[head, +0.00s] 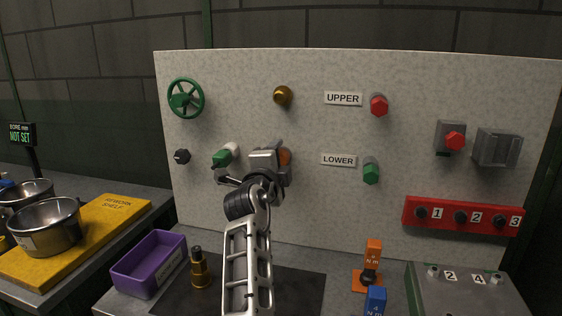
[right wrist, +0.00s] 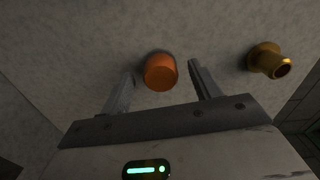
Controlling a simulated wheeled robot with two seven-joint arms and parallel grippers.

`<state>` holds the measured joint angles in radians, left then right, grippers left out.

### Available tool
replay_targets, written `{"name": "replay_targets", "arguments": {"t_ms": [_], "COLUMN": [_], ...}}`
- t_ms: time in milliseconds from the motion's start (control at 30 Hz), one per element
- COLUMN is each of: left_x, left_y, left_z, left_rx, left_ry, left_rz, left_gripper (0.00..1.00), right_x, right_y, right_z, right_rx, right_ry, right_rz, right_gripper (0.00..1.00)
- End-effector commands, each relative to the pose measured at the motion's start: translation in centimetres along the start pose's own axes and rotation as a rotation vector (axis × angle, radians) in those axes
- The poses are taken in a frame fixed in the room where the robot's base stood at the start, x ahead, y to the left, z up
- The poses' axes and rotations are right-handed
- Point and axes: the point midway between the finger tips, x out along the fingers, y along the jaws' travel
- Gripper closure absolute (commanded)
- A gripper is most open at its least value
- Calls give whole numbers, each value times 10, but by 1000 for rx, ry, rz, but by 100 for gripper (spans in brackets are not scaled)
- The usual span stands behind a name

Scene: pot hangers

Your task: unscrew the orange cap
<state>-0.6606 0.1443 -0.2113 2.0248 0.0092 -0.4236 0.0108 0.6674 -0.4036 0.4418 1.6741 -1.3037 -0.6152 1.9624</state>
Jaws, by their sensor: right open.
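The orange cap (head: 285,157) is on the upright panel, mostly hidden behind my right gripper in the head view. In the right wrist view the orange cap (right wrist: 160,71) is round and sits against the panel. My right gripper (head: 277,150) is in front of the panel at the cap. In the right wrist view its two fingers (right wrist: 160,80) are apart, one on each side of the cap, with visible gaps and nothing held. My left gripper is not in view.
A brass fitting (head: 283,95) sticks out above the cap; it also shows in the right wrist view (right wrist: 269,61). A green-and-white fitting (head: 225,155) is close on the left, a green hex knob (head: 371,172) farther right. A purple bin (head: 149,264) stands below.

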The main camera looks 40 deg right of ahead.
Motion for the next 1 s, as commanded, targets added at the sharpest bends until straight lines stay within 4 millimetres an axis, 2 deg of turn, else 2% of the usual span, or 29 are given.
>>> {"name": "replay_targets", "arguments": {"t_ms": [900, 933, 1000], "left_x": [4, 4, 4], "left_y": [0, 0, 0], "left_z": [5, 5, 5], "left_rx": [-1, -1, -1], "left_ry": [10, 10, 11], "left_rz": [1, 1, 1], "left_gripper": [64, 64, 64], "right_x": [-1, -1, -1], "right_y": [-2, -2, -2], "right_z": [3, 3, 3], "right_rx": [14, 14, 14], "right_ry": [-3, -3, -3], "right_rz": [7, 7, 7], "right_gripper": [37, 40, 60]}}
